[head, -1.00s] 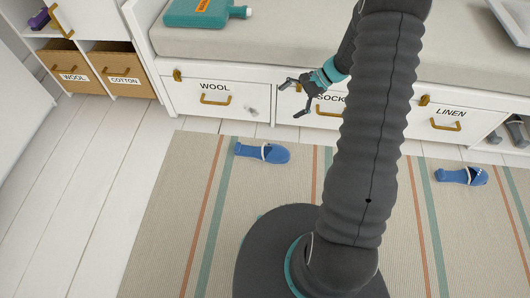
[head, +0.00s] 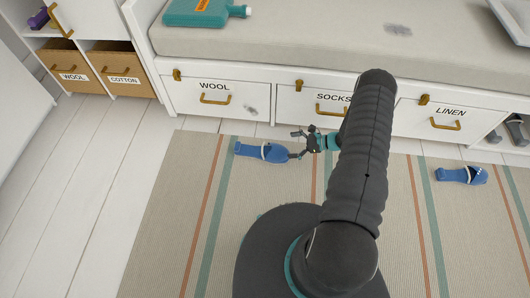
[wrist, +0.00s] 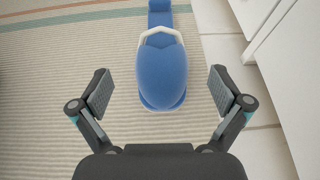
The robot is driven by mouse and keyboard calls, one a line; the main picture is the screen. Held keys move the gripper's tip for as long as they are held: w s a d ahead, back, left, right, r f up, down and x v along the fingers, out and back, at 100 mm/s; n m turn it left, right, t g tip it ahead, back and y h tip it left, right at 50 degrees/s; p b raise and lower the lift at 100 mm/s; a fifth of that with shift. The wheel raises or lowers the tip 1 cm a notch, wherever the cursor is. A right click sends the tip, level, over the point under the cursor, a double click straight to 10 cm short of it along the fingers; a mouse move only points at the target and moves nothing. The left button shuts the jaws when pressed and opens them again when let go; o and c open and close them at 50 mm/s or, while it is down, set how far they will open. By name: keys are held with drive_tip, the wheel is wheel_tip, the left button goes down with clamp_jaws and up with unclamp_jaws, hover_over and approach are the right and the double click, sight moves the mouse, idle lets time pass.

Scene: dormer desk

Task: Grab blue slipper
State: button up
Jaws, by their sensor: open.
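A blue slipper (head: 260,152) with a pale band lies on the striped rug, below the drawer labelled WOOL. In the wrist view the slipper (wrist: 162,75) lies lengthwise, its rounded end toward my gripper and its far end cut off at the top edge. My gripper (head: 296,144) is open and empty at the right end of this slipper in the head view. In the wrist view its two fingers (wrist: 160,92) are spread on either side of the rounded end, with a gap on both sides. A second blue slipper (head: 462,174) lies on the rug at the right.
White drawers labelled WOOL (head: 214,98), SOCKS (head: 318,106) and LINEN (head: 449,118) line the bench just behind the rug (head: 175,215). Grey shoes (head: 510,130) sit in a cubby at the far right. The rug between the slippers is clear apart from my arm.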

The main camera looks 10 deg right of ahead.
sight(266, 148)
drive_tip(key=x, duration=0.7)
drive_tip(key=shift+s, duration=0.1)
drive_tip(key=shift+f+p+x, duration=0.1)
drive_tip(key=shift+p+x, duration=0.05)
drive_tip(key=shift+x, duration=1.25)
drive_tip(key=shift+f+p+x, duration=0.15)
drive_tip(key=shift+x, duration=1.3)
drive_tip(key=shift+d, duration=0.2)
drive_tip(key=c, duration=1.3)
